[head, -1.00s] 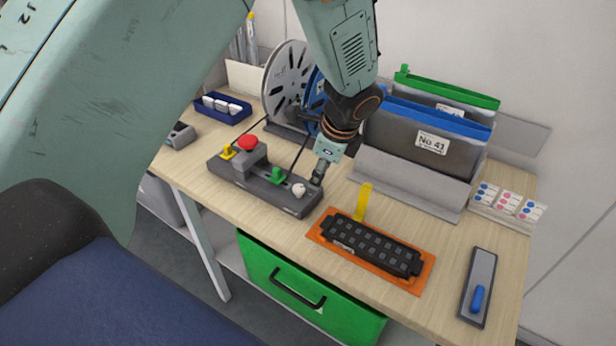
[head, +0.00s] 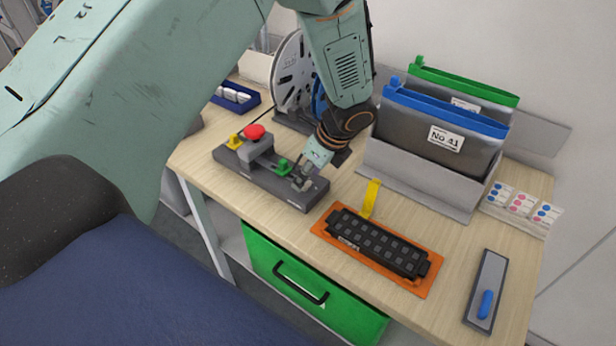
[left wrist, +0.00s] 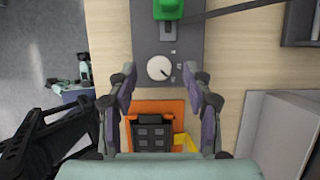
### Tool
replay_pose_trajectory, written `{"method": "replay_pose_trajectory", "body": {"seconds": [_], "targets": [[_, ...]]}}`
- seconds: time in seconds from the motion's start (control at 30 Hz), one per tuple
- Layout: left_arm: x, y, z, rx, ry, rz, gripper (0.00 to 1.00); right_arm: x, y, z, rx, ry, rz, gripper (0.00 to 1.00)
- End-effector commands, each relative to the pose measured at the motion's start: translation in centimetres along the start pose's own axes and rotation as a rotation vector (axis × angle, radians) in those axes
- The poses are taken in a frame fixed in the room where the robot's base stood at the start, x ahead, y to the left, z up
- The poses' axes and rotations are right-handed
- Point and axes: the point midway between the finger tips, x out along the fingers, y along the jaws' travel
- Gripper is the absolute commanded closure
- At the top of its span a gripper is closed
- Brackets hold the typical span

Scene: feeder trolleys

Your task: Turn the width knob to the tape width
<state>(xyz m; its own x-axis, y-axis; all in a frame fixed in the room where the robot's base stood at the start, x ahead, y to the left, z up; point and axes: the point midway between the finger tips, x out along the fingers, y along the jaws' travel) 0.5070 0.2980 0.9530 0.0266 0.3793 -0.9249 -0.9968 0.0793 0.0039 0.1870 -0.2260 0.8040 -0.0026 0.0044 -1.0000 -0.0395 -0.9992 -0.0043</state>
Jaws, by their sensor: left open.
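The width knob (left wrist: 159,68) is a round white dial on the dark grey feeder base, with small marks beside it. In the left wrist view it lies ahead, between the two fingertips as seen from above. The grey base (head: 232,161) also carries a green clip (head: 284,166), a red button (head: 255,132) and a yellow part (head: 235,141). My left gripper (left wrist: 159,82) is open, its fingers apart on either side of the knob; contact cannot be told. In the head view my left gripper (head: 304,180) covers the knob. My right gripper is not seen.
An orange tray (head: 420,288) with a black slotted block (head: 375,243) and a yellow tab (head: 370,198) lies right of the base. A tape reel (head: 293,75) stands behind. Document bins (head: 425,140) are at the back right. A grey plate with a blue handle (head: 485,303) lies at right.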

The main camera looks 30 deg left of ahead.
Motion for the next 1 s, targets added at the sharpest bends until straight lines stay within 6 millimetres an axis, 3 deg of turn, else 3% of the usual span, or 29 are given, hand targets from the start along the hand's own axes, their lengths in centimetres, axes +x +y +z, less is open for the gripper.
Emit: {"method": "replay_pose_trajectory", "body": {"seconds": [0.13, 0.43, 1.0], "targets": [[1.16, -0.11, -0.02, -0.002, 0.001, 0.0, 0.49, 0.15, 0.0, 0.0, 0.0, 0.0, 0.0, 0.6], [1.37, -0.26, -0.02, -0.002, 0.0, -0.001, 0.49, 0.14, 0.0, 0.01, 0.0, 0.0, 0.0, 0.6], [1.35, -0.2, -0.04, -0.002, 0.001, 0.0, 0.97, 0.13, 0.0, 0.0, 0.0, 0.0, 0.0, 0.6]]}}
